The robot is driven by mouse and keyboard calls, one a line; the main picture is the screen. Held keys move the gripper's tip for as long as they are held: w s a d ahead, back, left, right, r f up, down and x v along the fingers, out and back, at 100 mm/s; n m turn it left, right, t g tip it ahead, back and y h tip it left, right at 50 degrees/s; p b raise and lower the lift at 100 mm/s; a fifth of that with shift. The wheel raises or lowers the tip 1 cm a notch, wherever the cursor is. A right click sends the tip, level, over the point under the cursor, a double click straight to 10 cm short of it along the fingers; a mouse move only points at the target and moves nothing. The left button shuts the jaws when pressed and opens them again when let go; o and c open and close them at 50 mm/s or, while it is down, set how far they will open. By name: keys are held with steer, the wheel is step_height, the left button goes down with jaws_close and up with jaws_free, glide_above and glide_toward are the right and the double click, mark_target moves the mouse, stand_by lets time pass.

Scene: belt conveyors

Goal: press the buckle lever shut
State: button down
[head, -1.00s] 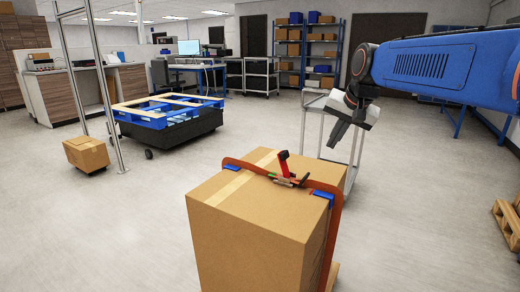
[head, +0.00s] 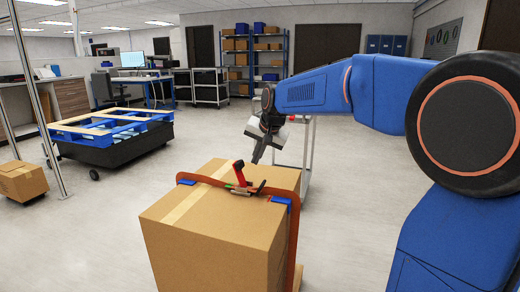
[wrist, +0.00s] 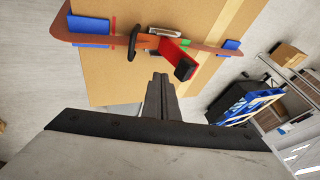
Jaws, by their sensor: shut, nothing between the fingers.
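The buckle (head: 240,190) sits on an orange strap (head: 205,180) that runs over the top of a large cardboard box (head: 215,240). Its red lever (head: 241,173) stands up, raised from the strap. In the wrist view the red lever (wrist: 173,52) with its black end shows just beyond my fingertips, and the buckle's metal body (wrist: 166,31) lies behind it. My gripper (head: 256,160) is shut and empty, pointing down above the box, just right of the lever and apart from it. In the wrist view the closed fingers (wrist: 160,80) point toward the lever.
Blue corner guards (head: 283,202) sit under the strap at the box edges. A grey cart frame (head: 308,150) stands behind the box. A blue pallet on a black dolly (head: 110,150) and a small box (head: 22,181) are at left. Open floor surrounds the box.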

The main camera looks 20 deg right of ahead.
mark_target(241, 162)
steer(key=shift+w+a+f, duration=0.25)
steer(key=shift+w+a, duration=0.25)
steer(key=shift+a, duration=0.25)
steer(key=shift+w+a+f, duration=0.25)
steer(key=shift+w+a, duration=0.2)
steer(key=shift+a, duration=0.25)
steer(key=shift+w+a+r+g+h, duration=0.1)
steer(key=shift+w+a+g+h, duration=0.3)
steer(key=shift+w+a+h, duration=0.35)
steer(key=shift+w+a+f+n+g+h, duration=0.3)
steer(key=shift+w+a+f+g+h, duration=0.55)
steer(key=shift+a, duration=0.5)
steer(key=shift+w+a+f+n+g+h, duration=0.3)
steer(key=shift+w+a+f+g+h, duration=0.45)
steer(key=shift+w+a+h, duration=0.45)
steer(key=shift+w+a+f+n+g+h, duration=0.3)
steer(key=shift+w+a+f+g+h, duration=0.5)
steer(key=shift+a, duration=0.65)
steer(key=shift+w+a+f, duration=0.1)
steer(key=shift+a+f, duration=0.1)
steer(key=shift+f, duration=0.25)
steer(key=shift+w+a+f, duration=0.1)
steer(key=shift+a+f, duration=0.1)
steer(key=shift+f, duration=0.25)
steer(key=shift+s+a+f, duration=0.1)
steer(key=shift+f, duration=0.15)
